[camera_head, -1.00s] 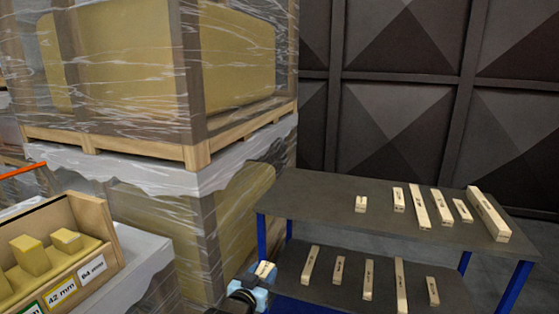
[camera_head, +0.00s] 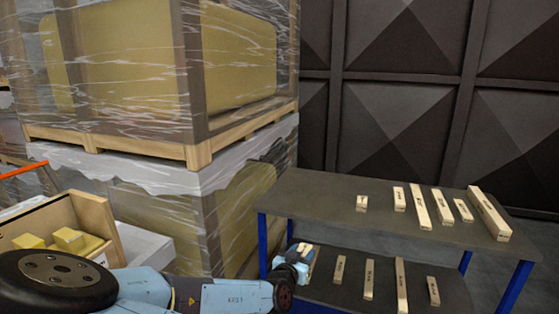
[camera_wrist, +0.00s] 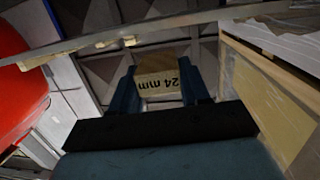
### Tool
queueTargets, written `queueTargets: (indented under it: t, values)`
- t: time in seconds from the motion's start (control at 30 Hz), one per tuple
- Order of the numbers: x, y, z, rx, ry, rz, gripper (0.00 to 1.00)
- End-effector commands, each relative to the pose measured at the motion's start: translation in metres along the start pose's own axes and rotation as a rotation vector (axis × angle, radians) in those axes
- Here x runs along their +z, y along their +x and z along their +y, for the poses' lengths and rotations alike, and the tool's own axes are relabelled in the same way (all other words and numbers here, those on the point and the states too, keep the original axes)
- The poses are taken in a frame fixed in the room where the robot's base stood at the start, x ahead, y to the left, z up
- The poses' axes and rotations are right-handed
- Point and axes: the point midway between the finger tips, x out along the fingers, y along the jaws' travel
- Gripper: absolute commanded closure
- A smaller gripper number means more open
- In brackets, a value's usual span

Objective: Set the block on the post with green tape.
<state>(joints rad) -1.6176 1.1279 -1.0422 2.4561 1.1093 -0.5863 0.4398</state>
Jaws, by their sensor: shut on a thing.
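In the wrist view the wooden block (camera_wrist: 158,84) sits between the two dark fingers of my gripper (camera_wrist: 160,74). Its face reads "24 mm", upside down in the picture. My gripper is shut on it. In the head view my gripper (camera_head: 302,256) is in front of the left end of the table's lower shelf. Pale wood shows at its fingers, but I cannot tell there the held block from a shelf piece behind. No post with green tape can be made out in either view now.
A two-level table (camera_head: 335,212) with blue legs carries several labelled wooden pieces on both shelves. A wooden box (camera_head: 92,216) with yellow blocks stands at the left, partly hidden by my arm. A large wrapped crate (camera_head: 105,75) stands behind it. Dark panelled wall fills the back.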

Motion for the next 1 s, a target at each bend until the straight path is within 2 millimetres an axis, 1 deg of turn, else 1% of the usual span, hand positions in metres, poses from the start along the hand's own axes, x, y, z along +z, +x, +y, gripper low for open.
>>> queueTargets:
  t: [0.03,0.4,1.0]
  values:
    - [-0.001,0.009,0.006,0.005,0.003,-0.002,0.83]
    - [-0.001,0.059,0.032,-0.031,-0.003,-0.002,0.83]
    - [0.004,0.128,0.068,-0.181,-0.026,-0.001,0.83]
